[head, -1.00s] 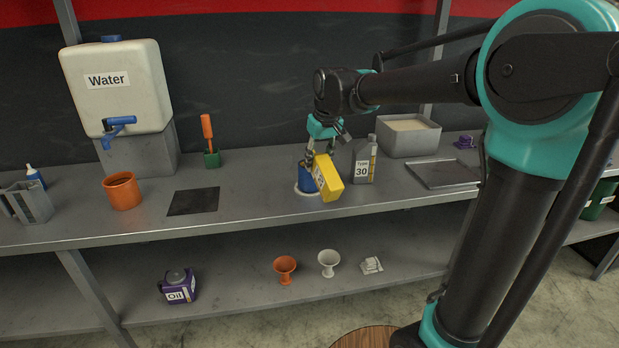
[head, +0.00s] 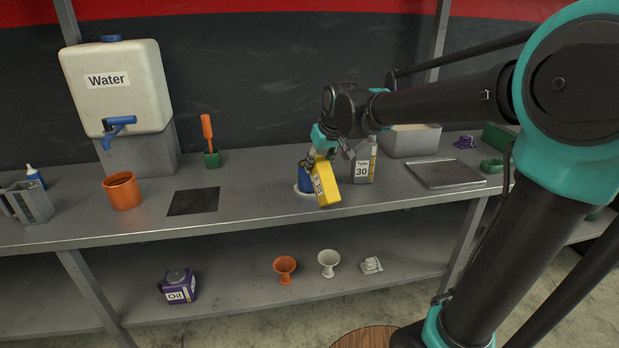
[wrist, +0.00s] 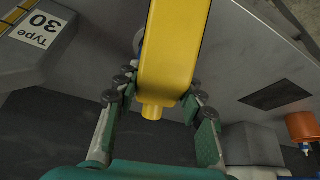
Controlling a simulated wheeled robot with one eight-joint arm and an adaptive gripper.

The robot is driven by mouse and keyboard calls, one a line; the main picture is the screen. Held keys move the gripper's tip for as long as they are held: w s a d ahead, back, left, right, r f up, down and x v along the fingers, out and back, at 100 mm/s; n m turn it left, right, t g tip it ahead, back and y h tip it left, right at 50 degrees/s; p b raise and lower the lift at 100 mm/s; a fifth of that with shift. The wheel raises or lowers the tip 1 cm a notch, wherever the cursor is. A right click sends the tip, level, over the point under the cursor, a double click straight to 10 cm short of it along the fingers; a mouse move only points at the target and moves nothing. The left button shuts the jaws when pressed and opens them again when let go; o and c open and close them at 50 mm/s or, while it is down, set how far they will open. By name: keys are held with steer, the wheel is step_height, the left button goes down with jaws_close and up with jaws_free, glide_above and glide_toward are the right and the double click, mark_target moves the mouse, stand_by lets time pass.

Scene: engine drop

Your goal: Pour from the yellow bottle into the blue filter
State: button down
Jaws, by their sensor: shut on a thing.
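The yellow bottle (head: 329,187) is tilted and held by my gripper (head: 318,157) over the bench, right beside and partly in front of the blue filter (head: 304,178). The blue filter stands on a pale round base and is partly hidden by the bottle. In the wrist view the yellow bottle (wrist: 172,45) fills the space between the fingers of my gripper (wrist: 158,85), with its short spout toward the palm. The filter is not clearly visible there. I cannot tell whether anything flows from the bottle.
A grey "Type 30" bottle (head: 364,165) stands close on the right of my gripper. Behind it is a grey bin (head: 410,143), with a metal tray (head: 446,174) further right. A dark mat (head: 193,201) and an orange cup (head: 123,192) lie to the left. Bench space left of the filter is clear.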

steer(key=shift+r, duration=3.3)
steer(key=shift+s, duration=0.1)
steer(key=shift+s+d+t+y, duration=0.3)
steer(key=shift+s+t+y, duration=0.25)
steer(key=shift+s+t, duration=0.45)
steer(key=shift+s+d+t+y, duration=0.25)
steer(key=shift+s+t+y, duration=0.3)
steer(key=shift+s+t, duration=0.45)
steer(key=shift+s+d+t+y, duration=0.25)
steer(key=shift+s+t+y, duration=0.25)
steer(key=shift+s+t, duration=0.4)
steer(key=shift+s+d+t+y, duration=0.25)
steer(key=shift+s+t+y, duration=0.25)
steer(key=shift+s+t, duration=0.35)
steer(key=shift+s, duration=0.1)
